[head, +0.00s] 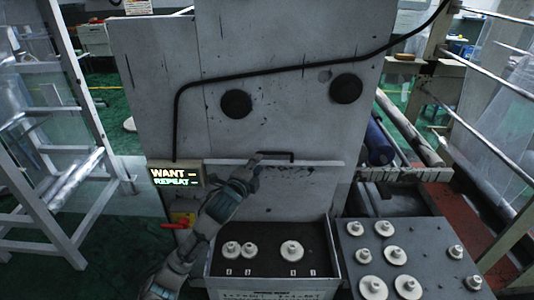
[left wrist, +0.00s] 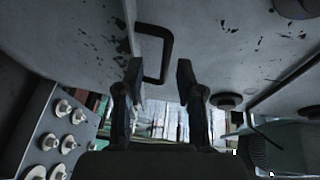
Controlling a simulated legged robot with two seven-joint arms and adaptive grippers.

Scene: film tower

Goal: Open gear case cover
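The gear case cover (head: 310,185) appears to be the scuffed grey panel low on the front of the machine, with a pale upper edge. A black bar handle (head: 280,153) sits at that edge. My left gripper (head: 257,160) is at the left end of the handle. In the left wrist view, the two dark fingers (left wrist: 156,76) stand apart, and the handle (left wrist: 168,48) reaches down to the gap between them. I cannot tell whether either finger touches it. The cover looks closed in the head view. My right gripper is in neither view.
Below the cover is a dark tray (head: 262,262) with white spools. A grey plate (head: 375,240) at right carries several more. A lit sign box (head: 176,176) and a red lever (head: 174,226) are left of my arm. A metal frame (head: 62,75) stands at far left.

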